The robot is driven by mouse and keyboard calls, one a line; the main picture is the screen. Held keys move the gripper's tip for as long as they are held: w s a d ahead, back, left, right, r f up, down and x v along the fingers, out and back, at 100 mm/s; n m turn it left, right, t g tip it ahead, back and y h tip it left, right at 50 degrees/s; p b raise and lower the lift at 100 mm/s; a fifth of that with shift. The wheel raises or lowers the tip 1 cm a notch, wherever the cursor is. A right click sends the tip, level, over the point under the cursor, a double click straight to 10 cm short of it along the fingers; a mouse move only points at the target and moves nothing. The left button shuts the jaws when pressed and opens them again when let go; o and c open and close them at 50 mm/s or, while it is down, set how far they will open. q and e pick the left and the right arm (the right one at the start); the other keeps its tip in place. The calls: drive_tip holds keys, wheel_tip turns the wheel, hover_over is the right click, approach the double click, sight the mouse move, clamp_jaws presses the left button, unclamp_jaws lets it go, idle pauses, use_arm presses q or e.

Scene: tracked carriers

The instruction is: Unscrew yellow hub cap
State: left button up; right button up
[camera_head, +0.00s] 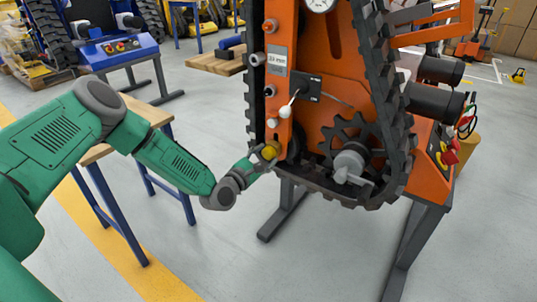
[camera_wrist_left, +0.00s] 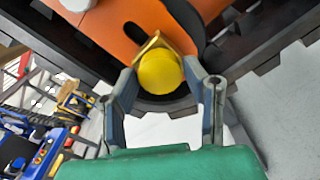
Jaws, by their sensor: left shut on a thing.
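The yellow hub cap (camera_head: 270,151) sits low on the left edge of the orange panel (camera_head: 335,80) of the tracked carrier. In the left wrist view the cap (camera_wrist_left: 160,72) is round, with a brass-coloured angular piece (camera_wrist_left: 155,43) behind it. My left gripper (camera_head: 264,156) reaches it from the lower left. In the wrist view the gripper's two fingers (camera_wrist_left: 162,88) stand on either side of the cap, shut on it. The cap's sides are partly hidden by the fingers. My right gripper is not in view.
A black track (camera_head: 385,110) with lugs and a toothed sprocket (camera_head: 352,148) lies right of the cap. A white-tipped lever (camera_head: 286,110) sticks out above it. A table with blue legs (camera_head: 150,118) stands left under my arm. Grey floor (camera_head: 215,110) is clear between them.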

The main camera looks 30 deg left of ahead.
use_arm(q)
drive_tip(key=o, duration=0.9)
